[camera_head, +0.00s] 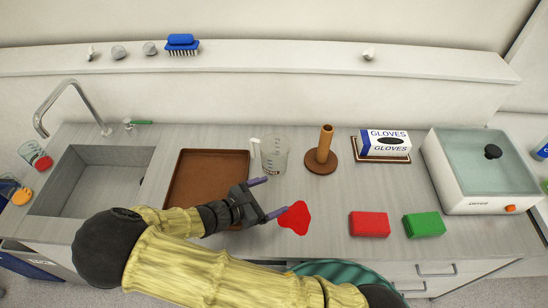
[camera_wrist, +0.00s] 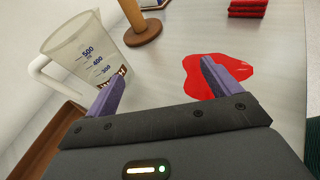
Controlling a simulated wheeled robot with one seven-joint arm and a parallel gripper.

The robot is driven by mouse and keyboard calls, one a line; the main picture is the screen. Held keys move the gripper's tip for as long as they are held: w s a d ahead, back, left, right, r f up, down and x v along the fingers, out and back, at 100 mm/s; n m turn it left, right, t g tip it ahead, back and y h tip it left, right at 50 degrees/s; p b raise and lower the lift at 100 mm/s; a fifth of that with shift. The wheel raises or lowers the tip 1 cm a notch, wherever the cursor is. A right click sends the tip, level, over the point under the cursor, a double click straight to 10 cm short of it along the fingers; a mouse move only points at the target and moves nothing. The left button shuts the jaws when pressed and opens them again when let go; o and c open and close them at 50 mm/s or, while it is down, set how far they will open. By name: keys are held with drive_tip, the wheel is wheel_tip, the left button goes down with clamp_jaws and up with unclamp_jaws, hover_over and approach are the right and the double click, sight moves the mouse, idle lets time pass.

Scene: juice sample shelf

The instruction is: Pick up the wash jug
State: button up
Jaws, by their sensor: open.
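The wash jug (camera_head: 274,156) is a clear measuring jug with a white handle on its left. It stands upright on the counter, right of the brown tray. In the wrist view the jug (camera_wrist: 88,58) is at the upper left, with blue volume marks and its white handle turned to the left. My gripper (camera_head: 268,198) is open and empty, in front of the jug and apart from it. In the wrist view its two purple fingers (camera_wrist: 165,88) are spread, the left one near the jug's lower edge in the picture and the right one over a red spill.
The red spill (camera_head: 295,217) lies on the counter right of my gripper. A wooden holder (camera_head: 321,158) stands right of the jug. The brown tray (camera_head: 190,178) lies left. Red (camera_head: 370,224) and green (camera_head: 424,225) sponges lie front right. A glove box (camera_head: 385,143) stands at the back.

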sight(266, 161)
drive_tip(key=a+n+t, duration=0.2)
drive_tip(key=a, duration=0.1)
drive_tip(key=a+r+n+t+y, duration=0.1)
drive_tip(key=a+n+t, duration=0.1)
drive_tip(key=a+r+n+t+y, duration=0.1)
drive_tip(key=a+n+t, duration=0.1)
drive_tip(key=a+t, duration=0.1)
drive_tip(key=shift+a+p, duration=0.35)
drive_tip(key=p+x, duration=0.4)
drive_tip(key=x, duration=0.7)
drive_tip(key=shift+w+d+r, duration=0.15)
drive_tip(key=shift+w+d, duration=0.05)
drive_tip(key=shift+d, duration=0.15)
drive_tip(key=shift+w+d, duration=0.15)
drive_tip(key=shift+w, duration=0.1)
